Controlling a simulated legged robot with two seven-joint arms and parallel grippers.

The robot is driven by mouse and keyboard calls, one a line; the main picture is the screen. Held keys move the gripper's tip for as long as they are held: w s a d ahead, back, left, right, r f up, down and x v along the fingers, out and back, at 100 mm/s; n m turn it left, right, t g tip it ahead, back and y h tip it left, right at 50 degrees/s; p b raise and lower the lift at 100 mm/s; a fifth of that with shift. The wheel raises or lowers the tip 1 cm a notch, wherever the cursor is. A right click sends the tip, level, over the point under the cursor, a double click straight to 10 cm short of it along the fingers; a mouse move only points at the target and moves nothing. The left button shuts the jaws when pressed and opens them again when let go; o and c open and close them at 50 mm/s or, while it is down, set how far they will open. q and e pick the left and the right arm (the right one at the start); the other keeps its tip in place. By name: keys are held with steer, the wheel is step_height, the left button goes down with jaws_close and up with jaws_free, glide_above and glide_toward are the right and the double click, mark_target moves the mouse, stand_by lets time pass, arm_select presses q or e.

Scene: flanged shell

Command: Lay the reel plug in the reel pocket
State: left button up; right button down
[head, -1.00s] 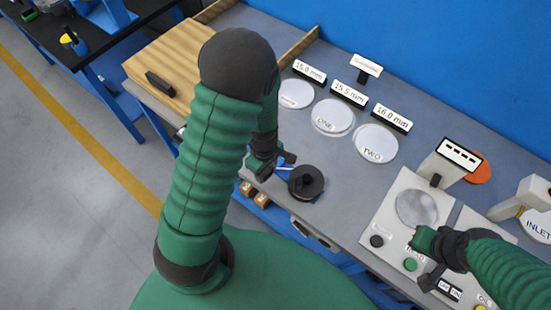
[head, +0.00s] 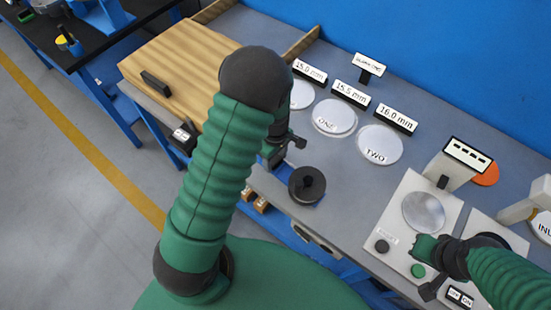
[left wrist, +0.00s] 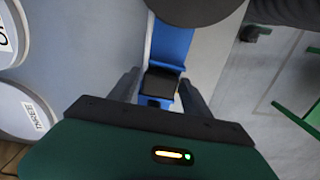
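A black round flanged piece with a raised knob (head: 307,184), which looks like the reel plug, sits near the front edge of the bench. A dark disc, probably the same piece, is cut off at the top of the left wrist view (left wrist: 195,8). My left gripper (head: 287,151) is behind it toward the wooden board, apart from it. In the left wrist view its fingers (left wrist: 160,95) stand apart. A small black block shows between them, but I cannot tell what it is. My right gripper (head: 430,270) is over the white panels, its fingers unclear. I cannot identify the reel pocket surely.
Labelled pale discs (head: 380,145) lie along the back with size signs behind them. White panels (head: 408,215) with buttons and a grey disc stand at the right. A wooden board (head: 175,70) carries a black block. Bench top between reel piece and discs is clear.

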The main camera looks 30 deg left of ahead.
arm_select(q)
steer(key=shift+o, duration=0.7)
